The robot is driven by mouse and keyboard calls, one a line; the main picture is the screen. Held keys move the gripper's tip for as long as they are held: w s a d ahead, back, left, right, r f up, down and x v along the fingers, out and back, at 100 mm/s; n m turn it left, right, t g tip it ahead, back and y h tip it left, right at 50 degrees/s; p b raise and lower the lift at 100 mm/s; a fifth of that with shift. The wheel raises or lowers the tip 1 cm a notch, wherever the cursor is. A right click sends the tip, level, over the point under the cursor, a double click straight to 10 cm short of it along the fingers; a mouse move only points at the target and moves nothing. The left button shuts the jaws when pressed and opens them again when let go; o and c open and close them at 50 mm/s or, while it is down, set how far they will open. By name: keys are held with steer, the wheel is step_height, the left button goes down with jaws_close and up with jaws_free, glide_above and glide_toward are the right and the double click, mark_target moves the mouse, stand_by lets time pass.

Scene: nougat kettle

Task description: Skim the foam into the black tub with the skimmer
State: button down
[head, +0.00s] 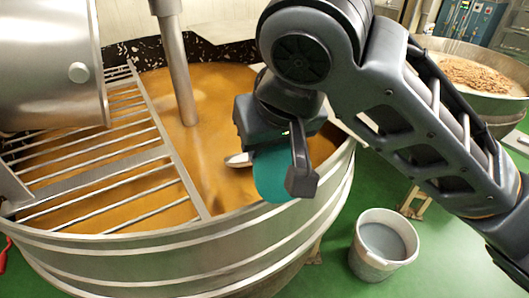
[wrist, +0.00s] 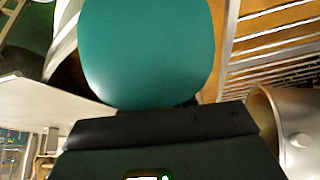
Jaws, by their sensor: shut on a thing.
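My gripper (head: 278,160) is over the front right part of the kettle (head: 215,232), shut on a teal rounded thing (head: 271,180). This seems to be part of the skimmer, and it fills the upper middle of the wrist view (wrist: 147,50). A small pale metal tip (head: 238,160) shows left of the gripper; I cannot tell whether it belongs to the skimmer. The orange-brown liquid (head: 222,95) has darker streaks, but I cannot make out foam clearly. No black tub is clear; a pale bucket (head: 366,262) with a grey inside stands on the floor at right.
A metal grate (head: 95,165) covers the kettle's left side. A steel shaft (head: 178,75) stands in the liquid, and a steel cylinder (head: 45,65) hangs at upper left. Another pan (head: 490,100) with brown pieces is behind my arm.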

mark_target(283, 156)
steer(key=shift+s+d+r+t+y+b, duration=0.25)
steer(key=shift+s+r+t+b, duration=0.1)
steer(key=shift+s+t+b, duration=0.3)
steer(key=shift+s+d+r+t+y+b, duration=0.2)
steer(key=shift+s+r+t+b, duration=0.25)
steer(key=shift+b, duration=0.4)
steer(key=shift+s+d+r+t+y+b, duration=0.3)
steer(key=shift+s+t+b, duration=0.3)
steer(key=shift+b, duration=0.15)
steer(key=shift+s+d+r+t, duration=0.2)
steer(key=shift+s+r, duration=0.15)
steer(key=shift+r, duration=0.3)
steer(key=shift+s+d+r+t, duration=0.1)
steer(key=shift+s+r+t, duration=0.1)
steer(key=shift+s+r, duration=0.3)
steer(key=shift+w+r+b, duration=0.1)
steer(key=shift+r+b, duration=0.05)
steer(key=shift+b, duration=0.25)
steer(key=shift+r, duration=0.1)
steer(key=shift+d+r+b, duration=0.15)
steer(key=shift+r+b, duration=0.05)
steer(key=shift+b, duration=0.45)
steer(key=shift+s+r+t+y, duration=0.1)
steer(key=shift+s+t+y, duration=0.15)
steer(key=shift+t, duration=0.05)
steer(key=shift+r+b, duration=0.1)
steer(key=shift+b, duration=0.35)
